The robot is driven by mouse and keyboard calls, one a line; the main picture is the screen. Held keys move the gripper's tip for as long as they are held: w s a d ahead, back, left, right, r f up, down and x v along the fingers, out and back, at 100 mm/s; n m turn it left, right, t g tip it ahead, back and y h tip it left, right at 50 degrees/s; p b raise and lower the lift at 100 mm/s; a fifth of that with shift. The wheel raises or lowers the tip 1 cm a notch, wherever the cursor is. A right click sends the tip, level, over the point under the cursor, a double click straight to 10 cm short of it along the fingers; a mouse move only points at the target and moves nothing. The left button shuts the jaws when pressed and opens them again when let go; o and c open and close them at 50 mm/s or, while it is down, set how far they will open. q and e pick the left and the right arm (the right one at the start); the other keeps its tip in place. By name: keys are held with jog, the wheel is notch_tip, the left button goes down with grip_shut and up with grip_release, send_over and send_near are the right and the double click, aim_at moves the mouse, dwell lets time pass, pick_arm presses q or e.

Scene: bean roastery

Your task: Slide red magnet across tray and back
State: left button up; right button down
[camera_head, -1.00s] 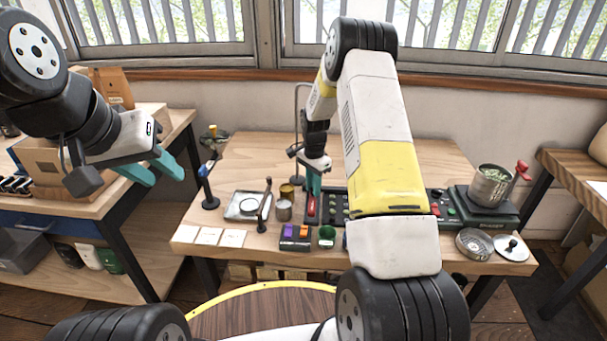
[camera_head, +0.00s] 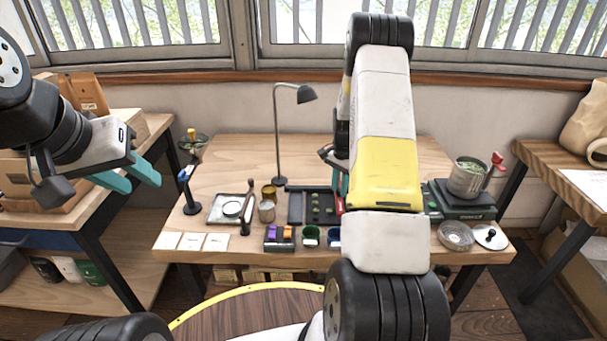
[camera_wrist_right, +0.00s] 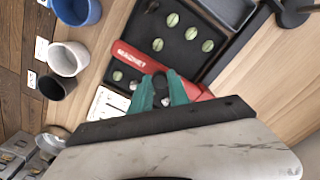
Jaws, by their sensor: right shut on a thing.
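The red magnet (camera_wrist_right: 140,60) is a bar labelled MAGNET, seen in the right wrist view. My right gripper (camera_wrist_right: 162,88) is shut on it with its teal fingers. The magnet lies across the black tray (camera_wrist_right: 183,48), which holds several round green beans. In the head view the tray (camera_head: 296,208) is on the middle table, and my right gripper (camera_head: 341,188) is at its right part. My left gripper (camera_head: 128,179) is open and empty, at the left, away from the tray.
A black lamp (camera_head: 279,130) stands behind the tray. A scale with a metal pot (camera_head: 466,180) is to the right. The table's back left is clear.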

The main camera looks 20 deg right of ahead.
jog(key=d, duration=0.2)
jog(key=s+d, duration=0.1)
jog(key=d, duration=0.3)
jog(key=shift+s+d, duration=0.15)
jog(key=shift+s, duration=0.25)
jog(key=c, duration=1.3)
grip_release()
jog(key=shift+o, duration=0.2)
jog(key=shift+r, duration=0.1)
notch_tip(320, 180, up, 8)
jog(key=shift+f, duration=0.2)
